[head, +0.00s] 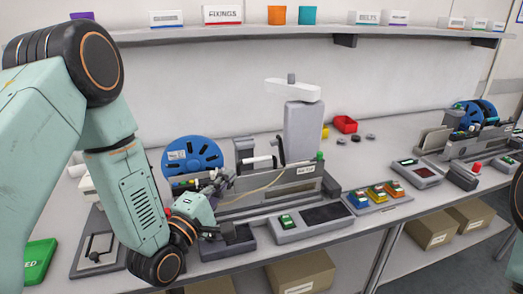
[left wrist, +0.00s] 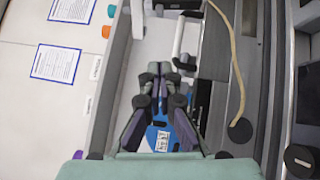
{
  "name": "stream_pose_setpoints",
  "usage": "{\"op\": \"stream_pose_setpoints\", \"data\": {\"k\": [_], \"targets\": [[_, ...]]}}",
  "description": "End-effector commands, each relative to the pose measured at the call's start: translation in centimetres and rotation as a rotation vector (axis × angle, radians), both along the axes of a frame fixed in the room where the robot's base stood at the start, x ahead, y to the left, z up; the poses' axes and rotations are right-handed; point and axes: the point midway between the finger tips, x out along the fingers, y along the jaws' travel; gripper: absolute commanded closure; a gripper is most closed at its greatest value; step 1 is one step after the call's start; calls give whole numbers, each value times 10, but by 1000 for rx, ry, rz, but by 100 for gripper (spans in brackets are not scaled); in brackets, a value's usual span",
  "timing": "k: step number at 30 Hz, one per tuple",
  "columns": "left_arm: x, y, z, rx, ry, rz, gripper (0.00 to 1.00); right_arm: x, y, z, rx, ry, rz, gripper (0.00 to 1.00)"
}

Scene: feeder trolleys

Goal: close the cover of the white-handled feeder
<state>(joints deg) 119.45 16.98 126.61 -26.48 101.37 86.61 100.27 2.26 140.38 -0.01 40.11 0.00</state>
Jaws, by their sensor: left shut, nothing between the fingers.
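The feeder stands on the bench in the middle of the head view, with a long grey body (head: 262,205) and a blue reel (head: 192,158) at its left end. A white handle (head: 260,162) sits above the body, right of the reel; it also shows in the left wrist view (left wrist: 178,38). I cannot clearly tell the cover's angle. My left gripper (head: 226,178) is shut and empty, beside the reel and left of the handle. In the left wrist view its fingertips (left wrist: 160,68) are together, close to the handle's near end. My right gripper is out of view.
A grey machine with a white top arm (head: 294,91) stands behind the feeder. A beige tape (left wrist: 241,60) runs along the feeder. A control box (head: 310,222) and a tray of coloured blocks (head: 377,195) stand in front and to the right. A second feeder (head: 470,125) stands far right.

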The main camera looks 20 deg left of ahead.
Motion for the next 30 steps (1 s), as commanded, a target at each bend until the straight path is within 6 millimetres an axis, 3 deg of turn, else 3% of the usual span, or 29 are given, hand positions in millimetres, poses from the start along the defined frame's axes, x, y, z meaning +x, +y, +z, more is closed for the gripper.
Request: {"op": "stream_pose_setpoints", "data": {"k": [16,22,30], "targets": [[98,-18,14,4,-3,-3,100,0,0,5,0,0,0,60],[110,-39,18,5,-1,-6,100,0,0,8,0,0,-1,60],[117,-49,20,2,0,-2,100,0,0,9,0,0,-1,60]]}}
